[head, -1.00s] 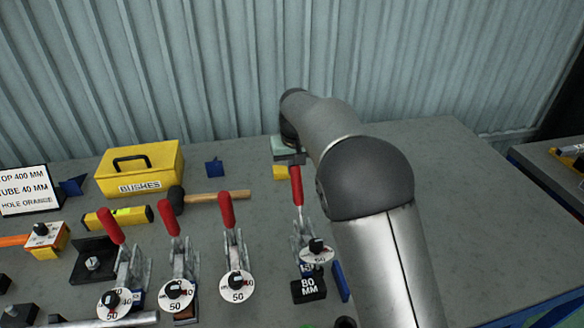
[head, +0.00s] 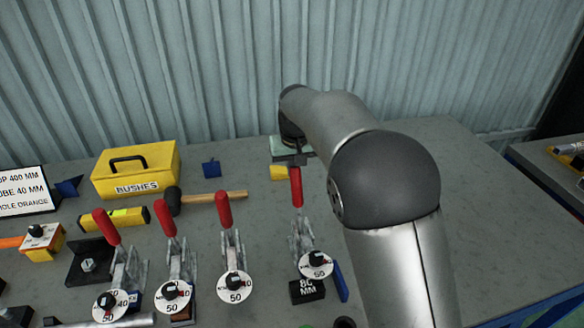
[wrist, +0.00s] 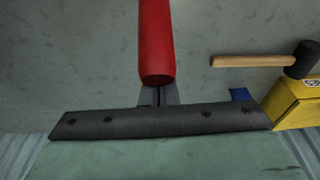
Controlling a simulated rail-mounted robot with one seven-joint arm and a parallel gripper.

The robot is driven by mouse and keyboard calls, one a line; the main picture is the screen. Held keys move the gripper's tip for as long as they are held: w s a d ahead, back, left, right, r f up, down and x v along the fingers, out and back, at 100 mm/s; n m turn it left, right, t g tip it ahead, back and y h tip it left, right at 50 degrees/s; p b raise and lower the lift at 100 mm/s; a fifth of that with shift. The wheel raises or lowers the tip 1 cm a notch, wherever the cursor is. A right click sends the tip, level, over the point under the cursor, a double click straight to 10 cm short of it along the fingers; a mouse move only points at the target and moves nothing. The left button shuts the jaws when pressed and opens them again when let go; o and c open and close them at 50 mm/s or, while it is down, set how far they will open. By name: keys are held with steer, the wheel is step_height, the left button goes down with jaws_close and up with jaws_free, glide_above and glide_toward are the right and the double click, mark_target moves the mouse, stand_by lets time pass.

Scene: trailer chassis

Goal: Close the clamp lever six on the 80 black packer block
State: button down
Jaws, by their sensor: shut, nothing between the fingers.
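The clamp on the 80 mm black packer block (head: 308,292) is the rightmost in the row. Its red lever handle (head: 296,187) stands nearly upright, and its white dial (head: 316,264) sits low, just above or on the block; contact is unclear. The red handle also shows in the wrist view (wrist: 157,45), its rounded end just beyond the dark bar at my gripper. My gripper (head: 295,158) is shut and empty at the wall side of this handle, close to its tip. Whether they touch cannot be told. My arm hides the table to the right.
Several similar red-handled clamps stand to the left, the nearest with its handle (head: 223,208) close by. A hammer (head: 215,197), a yellow bushes box (head: 137,172) and a small blue block (head: 211,168) lie behind.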

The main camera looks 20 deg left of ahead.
mark_target(297, 179)
steer(key=shift+s+d+r+b, duration=0.25)
steer(key=shift+s+d, duration=0.15)
steer(key=shift+s, duration=0.25)
steer(key=shift+s+d+r+b, duration=0.15)
steer(key=shift+s+d+r, duration=0.15)
steer(key=shift+s, duration=0.35)
steer(key=shift+s+d+r+b, duration=0.1)
steer(key=shift+s+d+b, duration=0.45)
steer(key=shift+s, duration=0.35)
step_height(297, 179, up, 8)
steer(key=p, duration=0.6)
steer(key=shift+r+p, duration=0.1)
steer(key=shift+p, duration=0.25)
